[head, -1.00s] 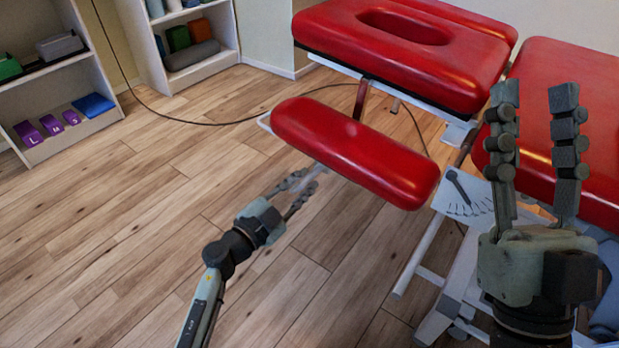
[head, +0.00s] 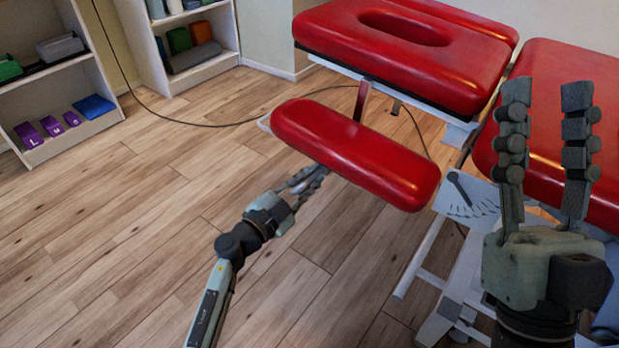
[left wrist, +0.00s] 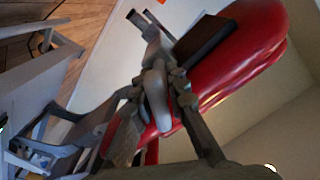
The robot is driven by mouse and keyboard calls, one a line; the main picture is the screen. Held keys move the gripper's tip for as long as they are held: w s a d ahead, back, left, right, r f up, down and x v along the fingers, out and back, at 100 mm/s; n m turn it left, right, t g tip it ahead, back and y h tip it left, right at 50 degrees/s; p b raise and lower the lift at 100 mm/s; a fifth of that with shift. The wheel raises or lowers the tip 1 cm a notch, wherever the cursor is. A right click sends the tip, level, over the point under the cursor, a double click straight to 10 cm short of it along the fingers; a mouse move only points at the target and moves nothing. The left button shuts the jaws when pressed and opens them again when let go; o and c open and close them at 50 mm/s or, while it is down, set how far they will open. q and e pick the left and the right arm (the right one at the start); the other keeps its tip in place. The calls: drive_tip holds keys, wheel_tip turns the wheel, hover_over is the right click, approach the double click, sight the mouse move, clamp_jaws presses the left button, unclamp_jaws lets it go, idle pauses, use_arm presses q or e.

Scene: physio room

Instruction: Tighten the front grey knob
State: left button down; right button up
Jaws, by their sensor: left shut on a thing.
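My left gripper (head: 312,180) reaches up to the lower edge of the front red arm pad (head: 355,155) of the couch. Its fingers are close together, with their tips partly hidden under the pad. In the left wrist view the fingers (left wrist: 165,95) close around a light grey rounded piece, which I take as the front grey knob (left wrist: 154,92). The knob is hidden in the head view, and its turn cannot be read. My right gripper (head: 546,95) is open and empty, pointing up in front of the couch.
The red couch sections (head: 410,50) stand behind the pad, with a white frame and an angle-scale plate (head: 465,195) below. A dark cable (head: 200,122) crosses the wooden floor. Shelves (head: 75,75) stand at the left. The floor around my left arm is clear.

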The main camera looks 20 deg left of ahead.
drive_tip(key=shift+w, duration=0.1)
use_arm(q)
drive_tip(key=shift+m, duration=0.3)
drive_tip(key=shift+m+p, duration=0.6)
drive_tip(key=shift+m, duration=0.4)
drive_tip(key=m, duration=0.2)
drive_tip(key=shift+f+m, duration=0.15)
drive_tip(key=shift+m, duration=0.15)
drive_tip(key=m, duration=0.2)
drive_tip(key=shift+m, duration=0.3)
drive_tip(key=shift+f+m, duration=0.1)
drive_tip(key=shift+m, duration=1.5)
use_arm(e)
drive_tip(key=shift+w+a+f+g, duration=0.35)
drive_tip(key=shift+w+f+g, duration=0.15)
drive_tip(key=shift+g, duration=0.2)
use_arm(q)
drive_tip(key=shift+b, duration=0.3)
